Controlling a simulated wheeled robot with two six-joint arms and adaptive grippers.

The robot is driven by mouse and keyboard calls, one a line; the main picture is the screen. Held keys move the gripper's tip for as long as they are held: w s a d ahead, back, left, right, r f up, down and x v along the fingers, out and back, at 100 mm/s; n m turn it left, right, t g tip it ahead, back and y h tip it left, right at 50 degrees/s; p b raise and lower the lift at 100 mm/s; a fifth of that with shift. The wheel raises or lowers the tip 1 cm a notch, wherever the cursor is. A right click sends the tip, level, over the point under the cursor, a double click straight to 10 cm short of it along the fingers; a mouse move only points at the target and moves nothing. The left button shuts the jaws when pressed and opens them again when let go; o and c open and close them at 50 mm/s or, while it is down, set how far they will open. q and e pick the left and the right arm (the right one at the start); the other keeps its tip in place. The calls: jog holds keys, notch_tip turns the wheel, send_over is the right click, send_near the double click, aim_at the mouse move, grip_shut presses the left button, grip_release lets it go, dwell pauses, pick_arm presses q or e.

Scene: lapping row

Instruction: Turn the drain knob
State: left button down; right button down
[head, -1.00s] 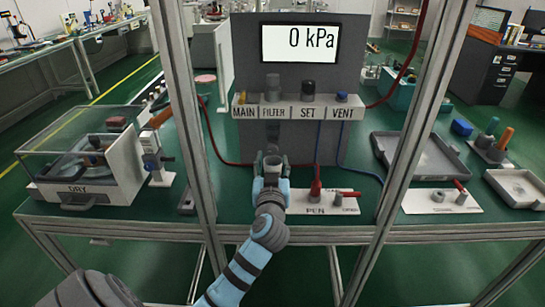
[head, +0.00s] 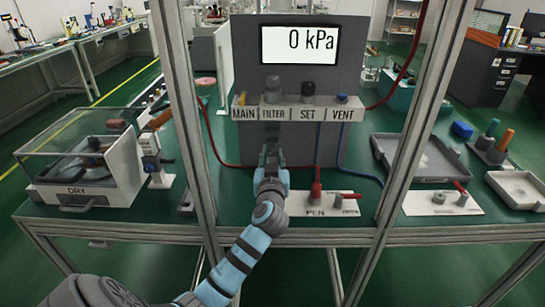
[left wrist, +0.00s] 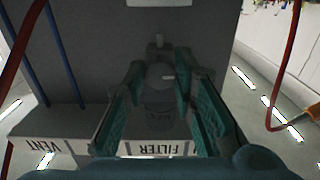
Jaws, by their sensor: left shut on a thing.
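The filter (head: 272,90) stands in the grey shelf of the panel, above the FILTER label, which shows upside down in the left wrist view (left wrist: 165,148). In that view a small round grey knob with a pale mark (left wrist: 161,75) sits between my fingertips, under the dim filter bowl (left wrist: 158,108). I take it for the drain knob. My left gripper (head: 271,158) reaches up below the FILTER label and is shut on this knob. In the head view the gripper hides the knob. My right gripper is not in view.
The display (head: 299,44) reads 0 kPa. A red hose (head: 213,140) and a blue hose (head: 345,150) run beside the arm. A PEN plate (head: 322,205) with a red lever lies right of it. Frame posts (head: 185,110) stand at both sides. The DRY box (head: 85,165) is left.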

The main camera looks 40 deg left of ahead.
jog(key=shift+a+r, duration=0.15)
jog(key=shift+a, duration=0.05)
pick_arm(q)
jog(key=m+p, duration=0.1)
jog(key=m, duration=0.2)
jog(key=m+p, duration=0.2)
jog(key=m, duration=0.1)
jog(key=m+p, duration=0.3)
jog(key=m, duration=0.3)
jog(key=shift+s+a+r+m, duration=0.1)
jog(key=shift+m, duration=0.3)
jog(key=m+p, duration=0.2)
jog(key=m, duration=0.2)
jog(key=shift+m, duration=0.6)
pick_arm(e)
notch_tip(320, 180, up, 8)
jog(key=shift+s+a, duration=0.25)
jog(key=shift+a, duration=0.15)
pick_arm(q)
jog(key=c, duration=1.3)
grip_release()
jog(key=shift+c, duration=0.2)
